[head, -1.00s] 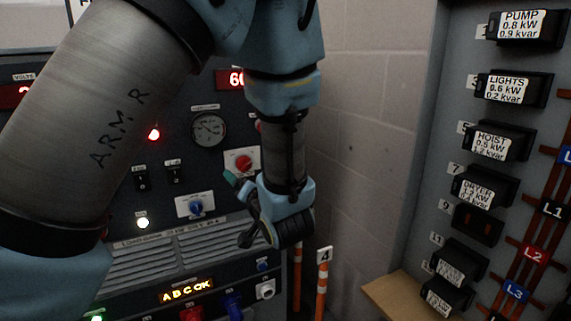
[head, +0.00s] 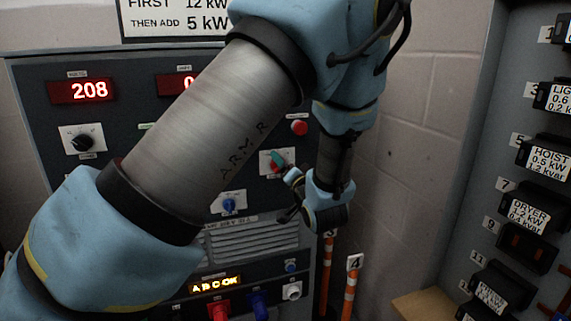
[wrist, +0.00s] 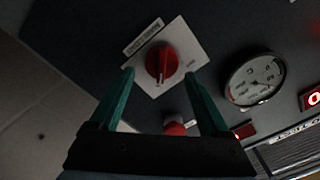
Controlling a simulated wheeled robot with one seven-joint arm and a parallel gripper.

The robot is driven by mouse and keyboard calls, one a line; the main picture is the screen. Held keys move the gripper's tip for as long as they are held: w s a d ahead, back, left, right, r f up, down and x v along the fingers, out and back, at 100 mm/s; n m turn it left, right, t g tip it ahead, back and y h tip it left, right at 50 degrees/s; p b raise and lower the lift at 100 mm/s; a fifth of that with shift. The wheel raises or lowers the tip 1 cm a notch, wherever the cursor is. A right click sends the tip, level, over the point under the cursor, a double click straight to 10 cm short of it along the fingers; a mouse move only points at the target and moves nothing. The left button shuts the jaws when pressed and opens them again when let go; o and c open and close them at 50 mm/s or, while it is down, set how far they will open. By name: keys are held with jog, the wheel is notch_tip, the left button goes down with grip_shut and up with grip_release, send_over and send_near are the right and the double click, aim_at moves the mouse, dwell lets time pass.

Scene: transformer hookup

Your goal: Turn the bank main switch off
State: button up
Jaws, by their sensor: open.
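A red rotary knob (wrist: 161,62) on a white plate (wrist: 196,52) appears to be the bank main switch; its label (wrist: 143,37) is too small to read. In the head view the knob (head: 275,169) is partly covered by a teal fingertip. My gripper (wrist: 159,75) is open, with its two teal fingers on either side of the knob in the wrist view and nothing held. In the head view my gripper (head: 284,167) reaches the panel from the right. I cannot tell whether the fingers touch the knob.
A red push button (head: 299,127) sits just above the knob, and a blue knob (head: 229,204) sits below left. A round dial (wrist: 255,79) is beside the plate in the wrist view. Orange-striped posts (head: 350,287) stand below; a breaker cabinet (head: 480,130) is at right.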

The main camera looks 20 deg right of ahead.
jog(key=shift+w, duration=0.25)
grip_shut()
dwell(0.6)
